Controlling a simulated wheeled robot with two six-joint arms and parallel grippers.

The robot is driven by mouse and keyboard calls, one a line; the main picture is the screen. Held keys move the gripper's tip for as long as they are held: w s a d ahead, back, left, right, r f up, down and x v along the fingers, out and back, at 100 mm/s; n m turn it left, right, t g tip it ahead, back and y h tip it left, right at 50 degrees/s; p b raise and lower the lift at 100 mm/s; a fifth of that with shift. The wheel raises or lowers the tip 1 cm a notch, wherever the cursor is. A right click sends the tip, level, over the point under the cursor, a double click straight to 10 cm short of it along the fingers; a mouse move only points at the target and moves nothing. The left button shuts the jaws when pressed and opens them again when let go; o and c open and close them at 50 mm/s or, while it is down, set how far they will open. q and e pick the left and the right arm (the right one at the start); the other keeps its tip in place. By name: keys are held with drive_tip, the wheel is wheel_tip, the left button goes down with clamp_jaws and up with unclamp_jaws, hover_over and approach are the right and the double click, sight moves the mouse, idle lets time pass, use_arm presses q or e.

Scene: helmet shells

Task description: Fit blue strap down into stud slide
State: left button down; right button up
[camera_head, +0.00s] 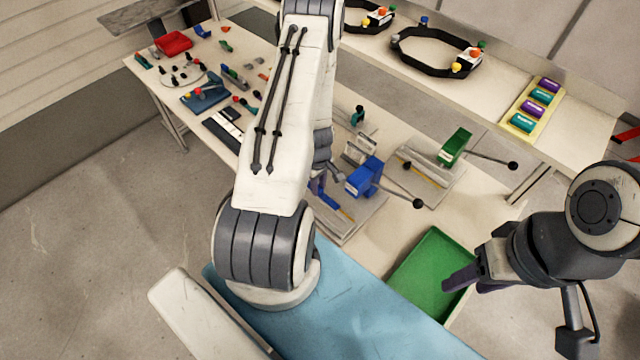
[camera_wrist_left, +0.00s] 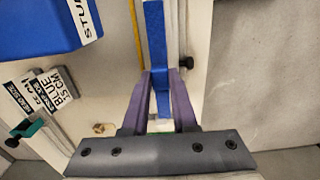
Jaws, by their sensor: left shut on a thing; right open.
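My left gripper (camera_wrist_left: 159,88) has its purple fingers shut on the blue strap (camera_wrist_left: 156,50) in the left wrist view. The strap runs away from the fingers along a pale grey strip. In the head view my left arm hides much of this gripper. The blue stud press block (camera_head: 365,177) stands just right of it on a grey base, with a black-knobbed lever. The same block (camera_wrist_left: 38,22) is at the upper left of the wrist view. Whether the strap sits in the slide cannot be told. My right gripper (camera_head: 472,277) is open and empty above the green tray (camera_head: 430,264).
A green press (camera_head: 455,147) with its own lever stands to the right. Black rings (camera_head: 437,52) and a yellow rack (camera_head: 531,108) are on the back bench. Small parts crowd the far left table.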

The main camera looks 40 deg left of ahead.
use_arm(q)
drive_tip(key=shift+d, duration=0.15)
drive_tip(key=shift+f, duration=0.2)
drive_tip(key=b, duration=0.6)
hover_over(319, 200)
drive_tip(key=s+d, duration=0.1)
drive_tip(key=f, duration=0.5)
drive_tip(key=shift+s+d+f, duration=0.15)
drive_tip(key=shift+s+f, duration=0.05)
drive_tip(key=shift+f, duration=0.05)
drive_tip(key=shift+f+b, duration=0.9)
drive_tip(key=shift+f, duration=0.05)
idle(0.4)
drive_tip(key=c, duration=0.6)
unclamp_jaws()
drive_tip(key=shift+r, duration=0.2)
wheel_tip(319, 200, up, 10)
drive_tip(key=p, duration=1.1)
drive_tip(key=shift+r, duration=0.2)
